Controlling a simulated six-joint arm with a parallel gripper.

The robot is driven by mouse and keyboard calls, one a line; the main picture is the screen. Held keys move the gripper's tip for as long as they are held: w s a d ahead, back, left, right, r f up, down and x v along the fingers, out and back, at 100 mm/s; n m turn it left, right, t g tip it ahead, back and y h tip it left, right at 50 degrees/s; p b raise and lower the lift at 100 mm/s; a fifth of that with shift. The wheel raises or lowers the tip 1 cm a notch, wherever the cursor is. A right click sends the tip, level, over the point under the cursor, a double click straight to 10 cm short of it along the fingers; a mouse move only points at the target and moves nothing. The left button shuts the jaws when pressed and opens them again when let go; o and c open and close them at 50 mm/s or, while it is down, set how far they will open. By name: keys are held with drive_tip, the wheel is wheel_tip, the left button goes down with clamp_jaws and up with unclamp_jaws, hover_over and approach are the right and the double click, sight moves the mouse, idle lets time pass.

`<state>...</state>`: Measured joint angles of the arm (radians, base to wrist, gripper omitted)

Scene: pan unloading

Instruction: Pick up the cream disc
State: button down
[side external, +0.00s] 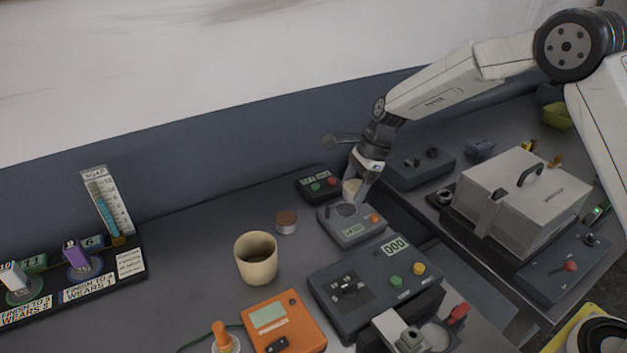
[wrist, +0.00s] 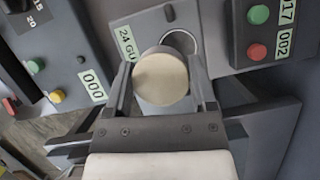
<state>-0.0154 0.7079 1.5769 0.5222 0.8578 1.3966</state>
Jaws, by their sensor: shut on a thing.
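The cream disc (wrist: 161,78) is between the fingers of my gripper (wrist: 162,90) in the wrist view. The gripper is shut on it, with one finger on each side. In the side external view my gripper (side external: 359,183) is above the back of a small grey device with an orange button (side external: 352,229). The cream disc (side external: 351,187) shows there as a pale patch between the fingers, partly hidden by them. In the wrist view a round metal-rimmed recess (wrist: 181,42) lies just behind the disc. I cannot tell whether the disc touches the device.
A dark box with green and red buttons (side external: 317,185) stands close behind. A cream cup (side external: 257,259) and a small brown-topped cylinder (side external: 286,222) stand to the left. A large control box (side external: 372,283) is in front. A lidded grey box (side external: 524,195) is at the right.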

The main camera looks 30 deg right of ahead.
drive_tip(key=s+d+r, duration=0.1)
drive_tip(key=s+r, duration=0.6)
drive_tip(key=s, duration=0.4)
drive_tip(key=shift+s+d+r, duration=0.25)
drive_tip(key=shift+s, duration=0.1)
drive_tip(key=shift+a, duration=0.15)
